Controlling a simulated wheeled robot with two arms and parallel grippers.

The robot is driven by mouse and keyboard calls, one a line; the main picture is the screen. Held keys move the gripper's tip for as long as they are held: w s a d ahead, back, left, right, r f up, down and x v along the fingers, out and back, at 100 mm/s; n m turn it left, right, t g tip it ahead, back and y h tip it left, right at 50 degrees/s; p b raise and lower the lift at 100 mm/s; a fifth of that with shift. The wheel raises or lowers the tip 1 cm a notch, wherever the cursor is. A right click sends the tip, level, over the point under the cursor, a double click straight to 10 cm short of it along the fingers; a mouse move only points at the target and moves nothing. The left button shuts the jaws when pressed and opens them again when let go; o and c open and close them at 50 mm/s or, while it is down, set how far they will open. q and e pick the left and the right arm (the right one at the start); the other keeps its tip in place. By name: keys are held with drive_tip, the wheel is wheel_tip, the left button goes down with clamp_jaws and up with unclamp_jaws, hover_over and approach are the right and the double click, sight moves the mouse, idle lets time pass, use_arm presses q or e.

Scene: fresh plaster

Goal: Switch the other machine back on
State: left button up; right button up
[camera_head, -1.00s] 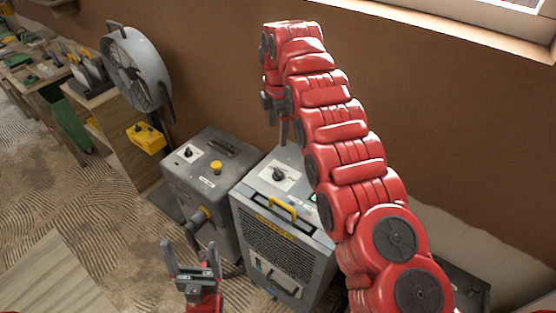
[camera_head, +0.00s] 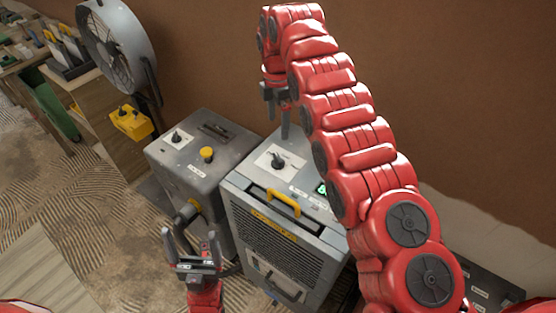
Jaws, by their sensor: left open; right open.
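Two grey machines stand side by side against the brown wall. The left machine (camera_head: 183,165) has a black knob (camera_head: 176,137) on a white plate, a yellow knob (camera_head: 207,154) on top and a yellow fitting on its front. The right machine (camera_head: 290,245) has a yellow handle (camera_head: 284,203), a black knob (camera_head: 277,160) on a white plate and a small green lit display (camera_head: 322,190), partly hidden by my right arm. My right gripper (camera_head: 277,118) is open above the back of the right machine's top. My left gripper (camera_head: 192,246) is open and empty, low in front of the machines.
A grey fan (camera_head: 118,45) stands behind left, with a yellow box (camera_head: 131,122) beside it. A wooden bench with tools (camera_head: 70,55) is at far left. The patterned floor (camera_head: 110,230) at left is mostly clear.

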sight(278, 157)
wheel_tip(278, 157, down, 12)
drive_tip(key=shift+r+p, duration=0.15)
drive_tip(key=shift+p, duration=0.95)
drive_tip(key=shift+w+f, duration=0.1)
drive_tip(key=shift+f, duration=0.65)
drive_tip(key=c, duration=1.4)
